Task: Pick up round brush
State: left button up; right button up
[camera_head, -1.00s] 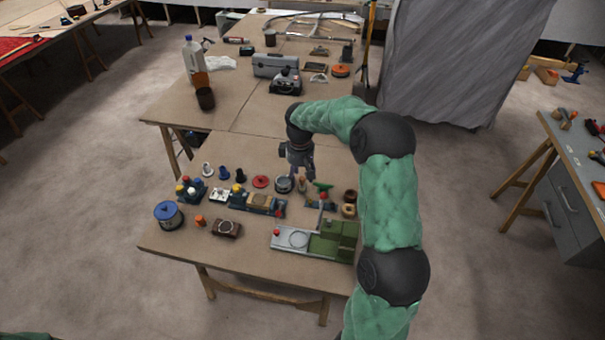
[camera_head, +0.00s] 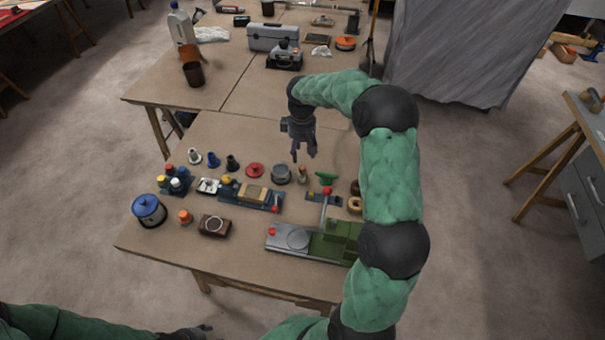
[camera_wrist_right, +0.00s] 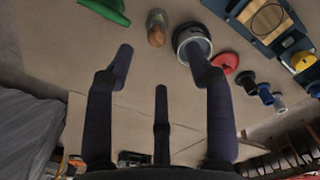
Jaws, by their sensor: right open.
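I take the round brush (camera_head: 302,174) to be the small upright piece with a tan wooden body, standing on the near bench between a round metal tin (camera_head: 281,174) and a green piece (camera_head: 326,178). It also shows at the top of the right wrist view (camera_wrist_right: 156,28), its bristles not clearly visible. My right gripper (camera_head: 304,155) is open and empty, fingers pointing down, above the bench just behind the brush and apart from it. In the wrist view its spread fingers (camera_wrist_right: 160,60) lie below the brush. My left gripper (camera_head: 192,333) shows partly at the bottom edge, its jaws unclear.
Close around are a red disc (camera_head: 255,170), a wood-topped blue fixture (camera_head: 252,195), a green-and-grey machine (camera_head: 315,240) and a blue-lidded can (camera_head: 149,210). The bench (camera_head: 215,135) is clear behind the row. A toolbox (camera_head: 272,38) stands farther back.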

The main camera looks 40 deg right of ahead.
aim_at(302, 167)
jog(key=shift+w+d+f+b, duration=0.1)
jog(key=shift+w+f+b, duration=0.05)
jog(key=shift+f, duration=0.2)
jog(key=shift+w+d+f+b, duration=0.1)
jog(key=shift+f+b, duration=0.05)
jog(key=shift+f, duration=0.2)
notch_tip(302, 167, down, 5)
jog(key=shift+f+b, duration=0.2)
jog(key=shift+b, duration=0.45)
jog(key=f, duration=0.1)
jog(key=f+b, duration=0.1)
jog(key=f, duration=0.1)
jog(key=f+b, duration=0.1)
jog(key=f, duration=0.1)
jog(key=shift+w+d, duration=0.2)
jog(key=shift+d, duration=0.05)
grip_shut()
